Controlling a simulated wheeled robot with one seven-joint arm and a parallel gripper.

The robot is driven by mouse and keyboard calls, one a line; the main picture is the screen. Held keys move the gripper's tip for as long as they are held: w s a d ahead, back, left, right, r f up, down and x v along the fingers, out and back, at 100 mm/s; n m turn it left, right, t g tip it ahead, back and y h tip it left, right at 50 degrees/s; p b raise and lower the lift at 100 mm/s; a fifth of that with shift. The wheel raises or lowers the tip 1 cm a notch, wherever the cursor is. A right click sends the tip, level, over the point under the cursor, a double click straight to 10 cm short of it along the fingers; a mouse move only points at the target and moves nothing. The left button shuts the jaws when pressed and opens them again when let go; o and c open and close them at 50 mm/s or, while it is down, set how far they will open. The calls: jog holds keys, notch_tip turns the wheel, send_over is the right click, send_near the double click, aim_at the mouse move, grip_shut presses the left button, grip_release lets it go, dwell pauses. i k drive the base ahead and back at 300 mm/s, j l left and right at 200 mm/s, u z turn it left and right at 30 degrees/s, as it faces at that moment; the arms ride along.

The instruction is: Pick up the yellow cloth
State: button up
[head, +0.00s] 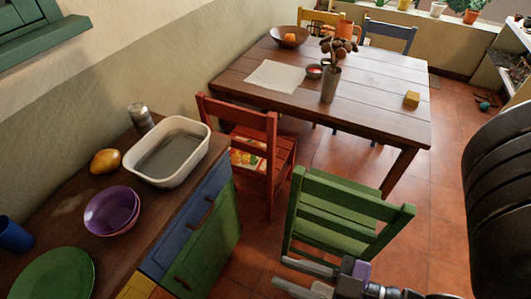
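No spread-out yellow cloth is plain to see. A small yellow block-like item (411,98) lies near the right edge of the wooden dining table (386,82); it is too small to tell whether it is folded cloth. My gripper (282,272) shows at the bottom, its two grey fingers pointing left with a gap between them. It is open and empty, in front of the green chair (345,215) and well apart from the yellow item.
A red chair (240,122) stands left of the green one. A counter at left bears a white basin (200,165), purple bowls (108,222), a green plate (62,274) and a yellow-orange fruit (106,161). The table holds a vase (330,87) and white paper (276,76).

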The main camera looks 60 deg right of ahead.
aim_at(413, 98)
jog(key=k, duration=0.55)
jog(key=k+z, duration=0.15)
jog(key=z, duration=1.35)
jog(key=i+l+z, duration=0.15)
jog(key=l, duration=0.2)
jog(key=i+l+z, duration=0.2)
jog(key=l, duration=0.2)
jog(key=i+l+z, duration=0.15)
jog(key=l, duration=0.15)
jog(key=k, duration=0.05)
